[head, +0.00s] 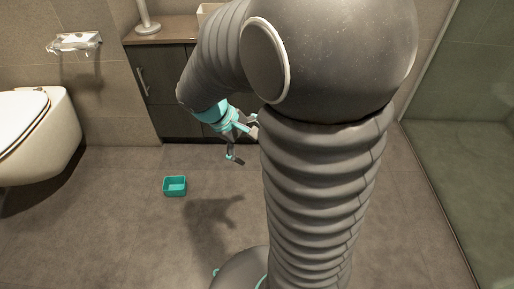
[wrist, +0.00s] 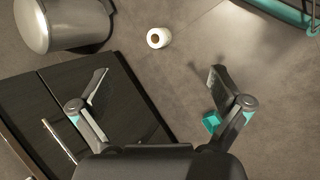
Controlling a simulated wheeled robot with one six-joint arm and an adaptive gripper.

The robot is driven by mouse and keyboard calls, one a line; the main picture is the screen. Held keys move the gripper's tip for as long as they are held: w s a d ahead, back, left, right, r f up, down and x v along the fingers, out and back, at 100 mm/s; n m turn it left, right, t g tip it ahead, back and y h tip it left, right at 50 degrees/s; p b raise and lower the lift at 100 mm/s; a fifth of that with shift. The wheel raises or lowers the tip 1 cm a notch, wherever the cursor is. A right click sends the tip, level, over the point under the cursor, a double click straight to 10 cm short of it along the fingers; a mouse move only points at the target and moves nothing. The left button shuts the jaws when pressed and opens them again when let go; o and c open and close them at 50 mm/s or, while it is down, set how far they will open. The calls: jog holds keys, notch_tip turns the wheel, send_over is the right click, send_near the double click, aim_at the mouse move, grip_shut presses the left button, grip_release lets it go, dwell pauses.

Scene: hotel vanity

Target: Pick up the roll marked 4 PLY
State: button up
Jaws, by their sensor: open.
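A white roll (wrist: 158,38) lies on the floor in the wrist view, above and beyond my fingertips. Its round end with the brown core hole faces the camera. No 4 PLY marking can be read on it at this size. The roll does not show in the head view, where my arm covers much of the middle. My gripper (wrist: 157,82) is open and empty, its two fingers spread wide and apart from the roll. In the head view my gripper (head: 243,143) hangs above the floor in front of the vanity cabinet, partly hidden by my arm.
A dark vanity cabinet (head: 182,85) stands behind my gripper. A small teal box (head: 175,186) sits on the floor. A metal bin (wrist: 42,25) stands by the cabinet in the wrist view. A toilet (head: 35,135) is at left. The floor around the roll looks clear.

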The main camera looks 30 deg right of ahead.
jog(key=w+d+f+n+g+h+b, duration=0.1)
jog(key=w+d+f+n+h, duration=0.25)
jog(key=f, duration=0.65)
jog(key=w+d+f+n+g+h+b, duration=0.1)
jog(key=w+d+f+n+h+b, duration=0.3)
jog(key=f, duration=0.7)
notch_tip(320, 180, down, 21)
jog(key=w+d+n+t+h, duration=0.1)
jog(key=w+n+t, duration=0.1)
jog(key=n+t, duration=0.35)
jog(key=shift+n+g, duration=0.6)
jog(key=shift+g, duration=0.35)
jog(key=x, duration=0.7)
jog(key=shift+s+d+f, duration=0.1)
jog(key=shift+s+d, duration=0.05)
jog(key=shift+d, duration=0.1)
jog(key=shift+w+b+x, duration=0.1)
jog(key=shift+b+x, duration=0.15)
jog(key=shift+x, duration=1.25)
jog(key=shift+w+b+x, duration=0.15)
jog(key=shift+b+x, duration=0.05)
jog(key=shift+x, duration=1.3)
jog(key=shift+a+f, duration=0.1)
jog(key=c, duration=1)
